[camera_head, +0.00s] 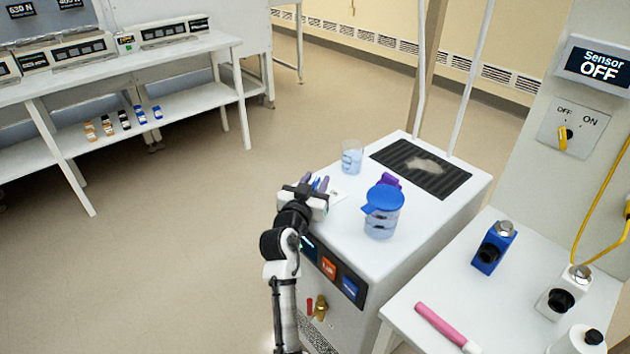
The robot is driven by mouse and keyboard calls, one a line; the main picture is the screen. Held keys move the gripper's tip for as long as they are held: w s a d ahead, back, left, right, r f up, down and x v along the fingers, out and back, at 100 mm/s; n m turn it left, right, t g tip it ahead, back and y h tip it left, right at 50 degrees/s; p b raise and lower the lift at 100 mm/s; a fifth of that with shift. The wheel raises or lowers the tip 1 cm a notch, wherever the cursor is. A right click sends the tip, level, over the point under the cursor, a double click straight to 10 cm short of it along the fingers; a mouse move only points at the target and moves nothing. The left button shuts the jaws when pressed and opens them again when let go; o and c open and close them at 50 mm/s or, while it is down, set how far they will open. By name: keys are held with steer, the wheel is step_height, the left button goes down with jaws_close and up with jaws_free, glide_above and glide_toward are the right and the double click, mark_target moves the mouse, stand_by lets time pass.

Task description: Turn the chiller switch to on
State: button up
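A white box-shaped unit (345,225), possibly the chiller, stands in the centre. Its front panel has a dark display, an orange button-like square (328,268) and a blue one (349,287). A rotary switch with a yellow handle (563,140) is on the wall plate at right, marked OFF and ON; its handle hangs downward. A display above it reads "Sensor OFF" (598,66). No label names the chiller. My gripper (318,186) is at the unit's left top edge, far left of the wall switch. Its finger opening is unclear.
A beaker (352,157), a blue-lidded jar (381,214) and a dark grate (421,167) are on the unit. A blue bottle (493,248), a white bottle (566,291) and a pink marker (446,326) occupy the right table. A yellow cable (600,215) hangs below the switch. Floor at left is clear.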

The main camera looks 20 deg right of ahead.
steer(key=shift+c, duration=0.4)
jaws_close()
